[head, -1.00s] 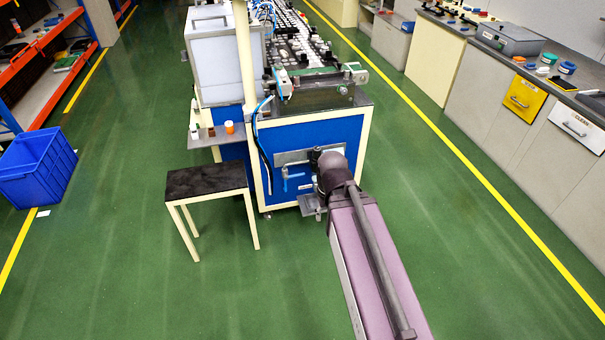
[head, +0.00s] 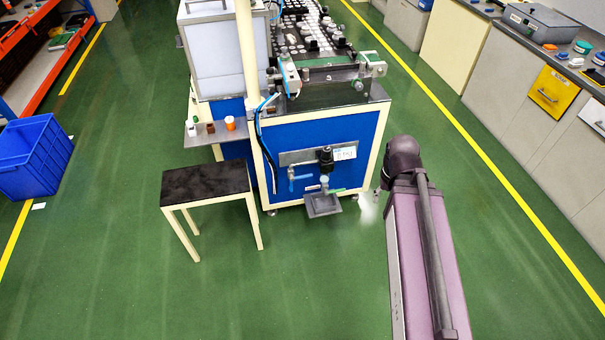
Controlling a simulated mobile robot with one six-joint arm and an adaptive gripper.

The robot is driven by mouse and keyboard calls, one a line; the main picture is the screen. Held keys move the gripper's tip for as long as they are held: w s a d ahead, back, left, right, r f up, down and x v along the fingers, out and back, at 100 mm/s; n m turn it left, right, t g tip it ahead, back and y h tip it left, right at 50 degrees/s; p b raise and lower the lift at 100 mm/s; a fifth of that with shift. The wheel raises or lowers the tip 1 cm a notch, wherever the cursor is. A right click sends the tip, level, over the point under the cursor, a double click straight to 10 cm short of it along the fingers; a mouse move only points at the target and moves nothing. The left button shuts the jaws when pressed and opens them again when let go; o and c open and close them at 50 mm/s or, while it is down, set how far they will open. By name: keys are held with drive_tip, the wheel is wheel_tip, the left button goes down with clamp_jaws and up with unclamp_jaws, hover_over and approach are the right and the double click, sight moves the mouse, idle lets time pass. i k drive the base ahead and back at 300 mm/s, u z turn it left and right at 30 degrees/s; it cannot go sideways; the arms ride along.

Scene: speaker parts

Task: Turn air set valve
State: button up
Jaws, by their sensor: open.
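The air set is on a metal plate on the blue end panel (head: 300,185) of the machine. It has a black regulator (head: 325,156), a valve with a blue handle (head: 293,178) at the left and a green handle (head: 335,191) low at the right. A grey tray (head: 322,206) sits below them. A small part of my gripper (head: 377,191) shows at the left of my arm's end, apart from the panel and right of the valves. The rest is hidden behind my arm. Nothing held can be seen.
A black-topped stool (head: 205,184) stands left of the panel. A small shelf (head: 200,135) with cups sticks out above it. A blue crate (head: 30,160) is at the far left. Green floor is clear right of the machine, up to the cabinets (head: 480,90).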

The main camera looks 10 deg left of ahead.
sight(292, 179)
drive_tip(key=u, duration=0.2)
drive_tip(key=i, duration=0.85)
drive_tip(key=u, duration=0.4)
